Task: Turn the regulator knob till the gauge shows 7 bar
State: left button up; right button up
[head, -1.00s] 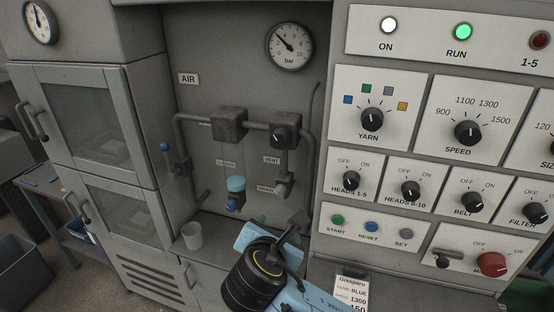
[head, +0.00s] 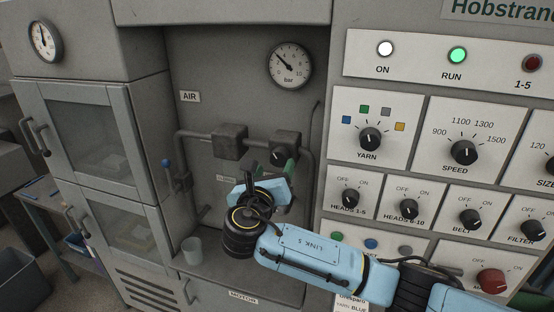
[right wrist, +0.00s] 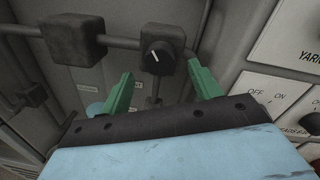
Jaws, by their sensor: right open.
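The regulator knob (head: 278,156) is black with a pale pointer line, on the front of a dark box on the air pipe. In the right wrist view the knob (right wrist: 157,57) lies just beyond and between the green fingertips, apart from them. The round bar gauge (head: 289,65) hangs above it; its needle points up and left, at roughly 3. My right gripper (right wrist: 160,84) is open and empty, facing the knob. In the head view my right wrist hides most of the gripper and the pipework below the knob. My left gripper is not in view.
A second pipe box (head: 229,141) sits left of the knob, and a blue-topped valve (head: 166,163) further left. A cup (head: 192,250) stands on the ledge below. The switch panel (head: 412,120) rises close on the right. A vertical pipe runs between.

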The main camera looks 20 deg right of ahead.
aim_at(278, 160)
jog(key=shift+x, duration=1.95)
jog(key=c, duration=1)
jog(key=shift+o, duration=0.2)
